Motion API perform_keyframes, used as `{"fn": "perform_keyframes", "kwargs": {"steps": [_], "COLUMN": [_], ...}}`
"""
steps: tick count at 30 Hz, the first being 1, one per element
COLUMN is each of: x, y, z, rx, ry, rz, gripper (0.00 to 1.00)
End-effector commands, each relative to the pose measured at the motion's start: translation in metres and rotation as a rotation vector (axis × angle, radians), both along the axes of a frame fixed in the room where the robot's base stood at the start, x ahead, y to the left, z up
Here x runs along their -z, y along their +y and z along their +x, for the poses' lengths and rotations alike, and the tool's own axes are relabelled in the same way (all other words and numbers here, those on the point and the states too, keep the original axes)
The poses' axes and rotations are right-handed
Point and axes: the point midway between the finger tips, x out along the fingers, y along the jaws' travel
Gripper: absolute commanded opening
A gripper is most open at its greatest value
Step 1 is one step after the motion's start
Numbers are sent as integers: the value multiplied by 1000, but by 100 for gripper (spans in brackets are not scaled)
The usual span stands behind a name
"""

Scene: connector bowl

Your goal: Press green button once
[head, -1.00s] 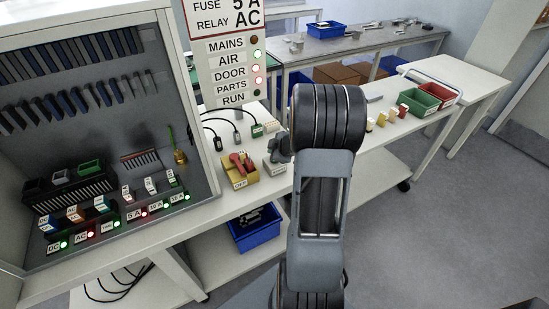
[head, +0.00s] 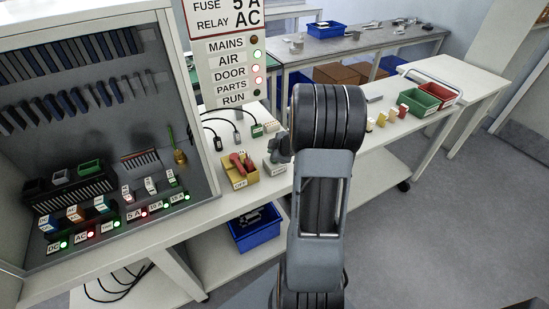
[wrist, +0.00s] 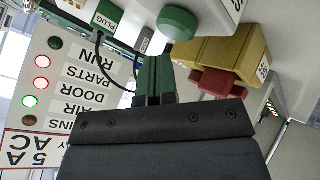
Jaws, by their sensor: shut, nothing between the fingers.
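In the wrist view, which is upside down, a round green button (wrist: 177,23) shows at the top. My gripper (wrist: 153,60) is shut and empty, with its dark green fingers together below the button and slightly to its left. A small gap seems to show between the fingertips and the button; I cannot tell its depth. In the head view, the end of my gripper (head: 279,148) is a dark shape over a small grey box (head: 275,168) on the bench. The green button cannot be made out there.
A yellow box with a red lever (head: 239,168) stands close left of the grey box; its yellow side (wrist: 222,52) also shows in the wrist view. A sign panel with lamps (head: 228,70) rises behind. Black cables (head: 222,124) lie nearby.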

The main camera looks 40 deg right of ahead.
Motion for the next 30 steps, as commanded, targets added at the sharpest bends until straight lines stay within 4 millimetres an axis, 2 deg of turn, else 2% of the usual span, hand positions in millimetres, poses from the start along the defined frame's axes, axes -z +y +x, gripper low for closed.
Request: {"fn": "perform_keyframes", "kwargs": {"steps": [15, 30], "x": [9, 10], "y": [0, 0], "z": [0, 0], "rx": [-1, 0], "ry": [1, 0], "rz": [0, 0], "gripper": [0, 0]}}
